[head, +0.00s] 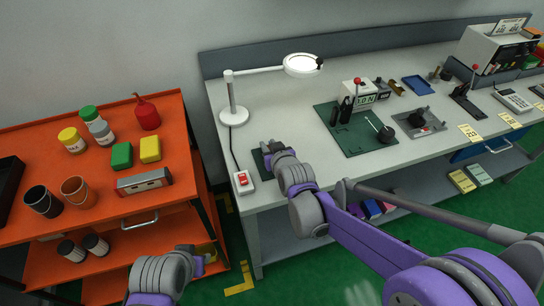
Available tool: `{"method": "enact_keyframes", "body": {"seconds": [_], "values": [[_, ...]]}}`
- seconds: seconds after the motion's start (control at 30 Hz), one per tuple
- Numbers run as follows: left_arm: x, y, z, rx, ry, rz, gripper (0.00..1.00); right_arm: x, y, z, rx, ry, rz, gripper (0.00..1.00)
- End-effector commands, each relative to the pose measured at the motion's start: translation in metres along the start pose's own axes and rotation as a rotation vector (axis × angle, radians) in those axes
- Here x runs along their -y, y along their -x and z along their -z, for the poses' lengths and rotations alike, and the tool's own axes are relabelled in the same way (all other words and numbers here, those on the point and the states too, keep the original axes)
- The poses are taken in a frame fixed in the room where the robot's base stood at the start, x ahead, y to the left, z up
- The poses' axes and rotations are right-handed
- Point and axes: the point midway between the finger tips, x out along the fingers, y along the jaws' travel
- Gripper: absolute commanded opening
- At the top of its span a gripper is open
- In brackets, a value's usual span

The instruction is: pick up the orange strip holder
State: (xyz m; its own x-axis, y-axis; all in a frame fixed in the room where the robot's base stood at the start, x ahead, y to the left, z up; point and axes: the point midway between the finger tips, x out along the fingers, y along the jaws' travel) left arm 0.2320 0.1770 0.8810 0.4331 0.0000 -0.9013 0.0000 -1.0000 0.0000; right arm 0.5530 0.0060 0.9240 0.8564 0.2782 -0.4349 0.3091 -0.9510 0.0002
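I cannot make out for certain an orange strip holder. The nearest match in colour is an orange-brown cup (78,192) on the orange cart's top, beside a black cup (43,201). My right gripper (268,150) is over the front left part of the grey bench, above a small dark pad (258,160). Its fingers are small and partly hidden by my wrist, so whether it is open or shut is unclear. My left gripper (205,256) is low beside the cart's right side. Its fingers are hard to make out.
The orange cart (60,135) also carries bottles, green and yellow blocks and a grey box (143,181). On the bench (280,105) stand a ring lamp (234,114), a red switch box (243,182) and a green mat (345,143) with fixtures. A narrow floor gap separates cart and bench.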

Motion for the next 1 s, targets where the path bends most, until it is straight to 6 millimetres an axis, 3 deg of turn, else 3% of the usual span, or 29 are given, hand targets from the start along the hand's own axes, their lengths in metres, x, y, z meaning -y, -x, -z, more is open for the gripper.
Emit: {"method": "enact_keyframes", "body": {"seconds": [0.03,0.1,0.57,1.0], "values": [[0.000,0.000,0.000,0.000,0.000,0.000,0.35,0.000,0.000,0.000,0.000,0.000,0.000,0.11],[0.000,0.000,0.000,0.000,0.000,0.000,0.35,0.000,0.000,0.000,0.000,0.000,0.000,0.00],[0.000,0.001,0.001,0.000,0.000,0.000,0.35,0.000,0.002,0.004,0.000,0.000,0.000,0.00],[0.000,0.009,0.007,-0.005,0.000,0.000,0.35,0.000,0.037,0.075,0.000,0.000,0.000,0.00]]}}
